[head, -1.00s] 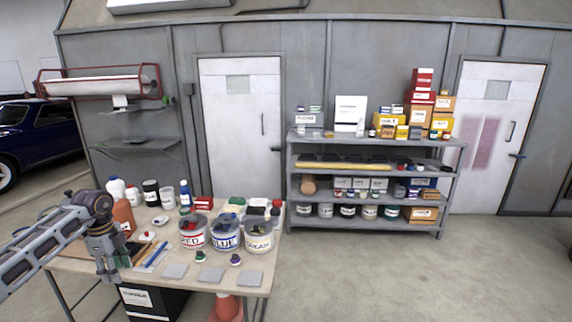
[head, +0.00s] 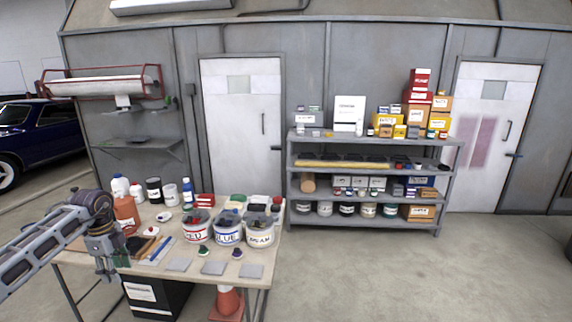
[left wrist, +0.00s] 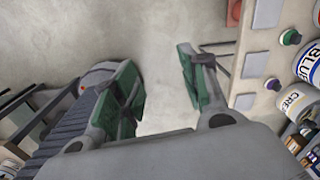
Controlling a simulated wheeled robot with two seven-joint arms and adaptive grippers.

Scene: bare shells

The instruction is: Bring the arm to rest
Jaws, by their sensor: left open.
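My left arm comes in from the left in the head view, with its gripper (head: 106,268) hanging down at the front left edge of the worktable (head: 258,271). In the left wrist view the gripper (left wrist: 160,85) has its two green-padded fingers spread apart, with only bare floor between them. It holds nothing. My right gripper does not show in either view.
On the table stand labelled buckets, a red one (head: 197,229), a blue one (head: 229,231) and a cream one (head: 259,233). Grey square pads (head: 213,268) lie in front. An orange cone (head: 227,301) stands below. A stocked shelf (head: 375,228) stands right; floor there is clear.

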